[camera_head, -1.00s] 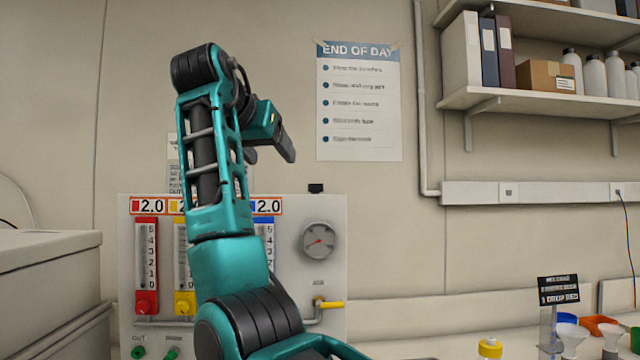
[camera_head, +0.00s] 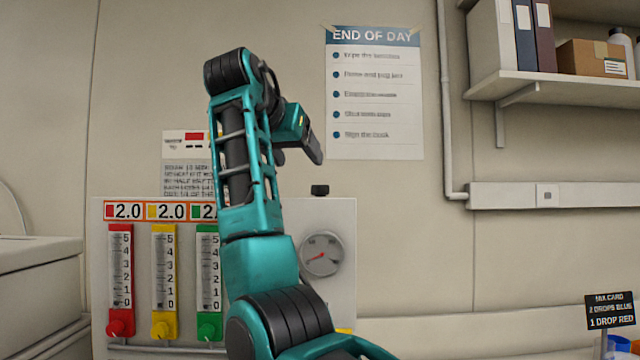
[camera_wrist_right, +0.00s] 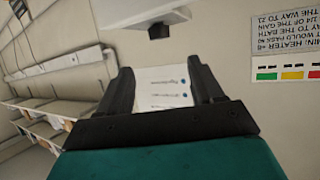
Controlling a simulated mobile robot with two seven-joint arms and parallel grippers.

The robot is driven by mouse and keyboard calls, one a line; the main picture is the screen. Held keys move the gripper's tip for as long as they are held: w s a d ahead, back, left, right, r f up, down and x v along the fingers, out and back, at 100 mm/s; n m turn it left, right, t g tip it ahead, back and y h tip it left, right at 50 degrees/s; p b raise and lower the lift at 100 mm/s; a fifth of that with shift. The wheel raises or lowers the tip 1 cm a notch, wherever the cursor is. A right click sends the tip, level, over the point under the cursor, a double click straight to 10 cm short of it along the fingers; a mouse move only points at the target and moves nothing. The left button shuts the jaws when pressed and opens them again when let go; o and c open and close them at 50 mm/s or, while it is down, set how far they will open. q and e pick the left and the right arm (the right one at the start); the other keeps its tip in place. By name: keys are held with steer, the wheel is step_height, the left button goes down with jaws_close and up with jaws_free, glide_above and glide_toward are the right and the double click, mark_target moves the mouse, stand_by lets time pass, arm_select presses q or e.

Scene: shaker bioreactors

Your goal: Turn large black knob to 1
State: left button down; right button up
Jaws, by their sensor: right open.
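A white control panel (camera_head: 345,225) stands against the wall behind my right arm. A small black knob-like piece (camera_head: 320,190) sits on its top edge; I cannot tell whether it is the large black knob, and no number 1 setting is readable beside it. A black piece, apparently the same one, shows in the wrist view (camera_wrist_right: 158,31), beyond the fingertips and apart from them. My right gripper (camera_head: 299,156) is open and empty, above and a little left of that piece; its fingers also show in the wrist view (camera_wrist_right: 160,75). My arm hides part of the panel. My left gripper is out of view.
Red (camera_head: 121,328), yellow (camera_head: 164,328) and green (camera_head: 209,326) knobs sit below upright scales. A round gauge (camera_head: 322,254) is right of my arm. A poster (camera_head: 376,95) hangs on the wall. A shelf (camera_head: 560,88) juts out at upper right.

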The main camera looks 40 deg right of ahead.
mark_target(320, 190)
steer(key=p+x, duration=0.1)
steer(key=x, duration=1.1)
steer(key=shift+w, duration=0.1)
steer(key=shift+c, duration=0.3)
steer(key=c, duration=1)
steer(key=shift+t, duration=0.3)
